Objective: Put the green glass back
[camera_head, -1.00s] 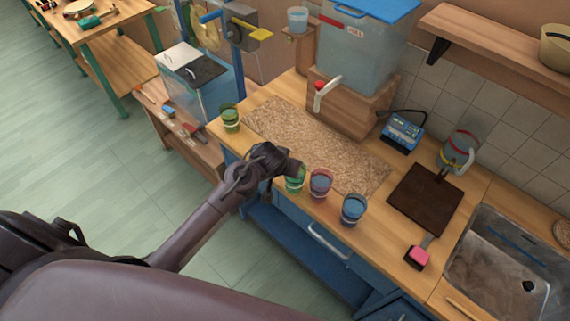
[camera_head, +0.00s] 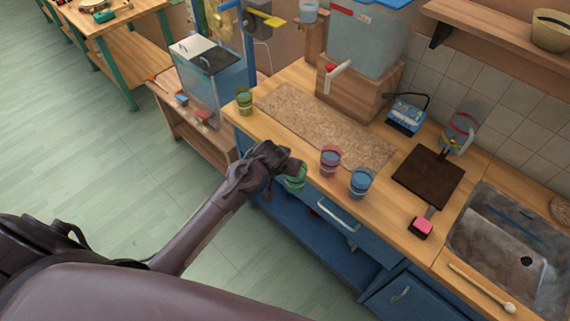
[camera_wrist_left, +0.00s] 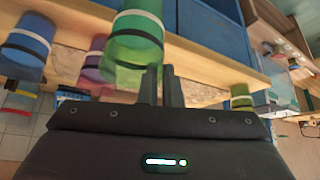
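A green glass (camera_head: 296,178) with dark and white bands is at my left gripper (camera_head: 285,164), in front of the counter's front edge. In the left wrist view the green glass (camera_wrist_left: 136,40) is large and close, touching the two fingers (camera_wrist_left: 160,85), which stand close together on it. The gripper partly hides the glass in the head view. Another green, yellowish glass (camera_head: 244,101) stands at the counter's left end, also in the left wrist view (camera_wrist_left: 240,98). A pink glass (camera_head: 330,160) and a blue glass (camera_head: 361,183) stand near the front edge. My right gripper is not in view.
A cork mat (camera_head: 325,128) lies behind the glasses. A water tank on a wooden block (camera_head: 350,90) stands behind it. To the right are a dark board (camera_head: 428,178), a pink block (camera_head: 422,227) and a sink (camera_head: 510,250). Drawer handles (camera_head: 337,215) project below the counter.

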